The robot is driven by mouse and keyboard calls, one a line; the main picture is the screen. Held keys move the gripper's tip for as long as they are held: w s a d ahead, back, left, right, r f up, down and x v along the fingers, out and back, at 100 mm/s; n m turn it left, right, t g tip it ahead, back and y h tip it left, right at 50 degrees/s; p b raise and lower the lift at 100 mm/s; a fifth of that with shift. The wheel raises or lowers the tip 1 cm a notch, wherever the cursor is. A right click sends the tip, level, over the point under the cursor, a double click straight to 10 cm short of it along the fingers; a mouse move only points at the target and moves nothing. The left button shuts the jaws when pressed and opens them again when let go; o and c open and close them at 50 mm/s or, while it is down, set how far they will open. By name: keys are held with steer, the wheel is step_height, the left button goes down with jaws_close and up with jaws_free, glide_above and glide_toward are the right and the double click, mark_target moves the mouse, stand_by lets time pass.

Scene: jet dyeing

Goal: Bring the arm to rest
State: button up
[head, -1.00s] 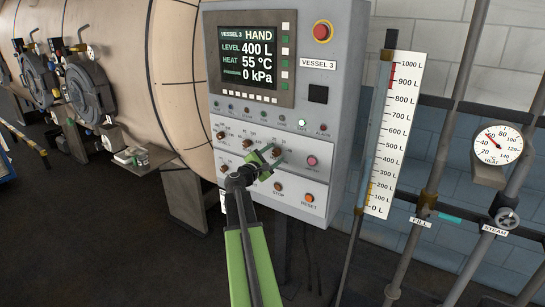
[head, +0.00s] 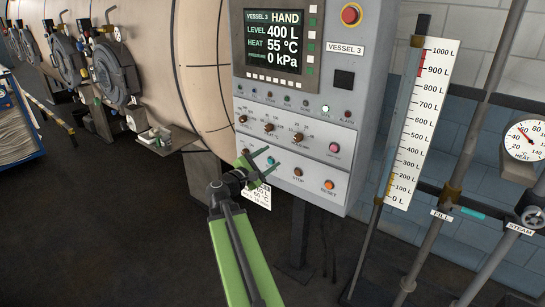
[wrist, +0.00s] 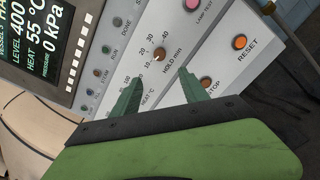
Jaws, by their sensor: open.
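My green arm reaches up from the bottom of the head view, and my gripper (head: 267,163) is in front of the lower left part of the grey Vessel 3 control panel (head: 349,95). Its two dark green fingers are apart with nothing between them. In the wrist view my gripper (wrist: 158,92) shows both fingers spread over the panel face near the hold-time knob (wrist: 159,55). The head view does not clearly show whether the fingers touch the panel. The display (head: 277,45) reads HAND, 400 L, 55 °C and 0 kPa. A white tag hangs below the panel, partly hidden by my gripper.
A level gauge (head: 415,120) and pipes with a fill valve (head: 449,194) and heat dial (head: 525,140) stand to the right. The large vessel (head: 170,60) with round doors is at left. A blue-edged cart (head: 15,150) is at the far left. Dark floor lies open in front.

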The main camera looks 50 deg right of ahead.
stand_by(0.3)
steer(key=w+a+f+n+t+y, duration=0.2)
steer(key=w+a+t, duration=0.2)
steer(key=w+a, duration=0.8)
steer(key=w+a+f+m+y, duration=0.1)
steer(key=a+f+y, duration=0.1)
steer(key=a+f, duration=0.35)
steer(key=w+a+f+m+y, duration=0.1)
steer(key=w+a+f+y, duration=0.15)
steer(key=a, duration=0.55)
steer(key=s+a+f+m+g+y, duration=0.1)
steer(key=s+a+f+m+y, duration=0.1)
steer(key=a, duration=0.7)
steer(key=s+a+f+m+g+y, duration=0.1)
steer(key=s+a+f+m+y, duration=0.2)
steer(key=a, duration=0.6)
steer(key=s+a+f+m+g+y, duration=0.2)
steer(key=s+a+f+m+y, duration=0.1)
steer(key=a+f+y, duration=0.3)
steer(key=a+f+m, duration=0.1)
steer(key=a+f, duration=0.1)
steer(key=a, duration=0.1)
steer(key=shift+a+p, duration=0.35)
steer(key=shift+s+y, duration=0.1)
steer(key=shift+y, duration=0.15)
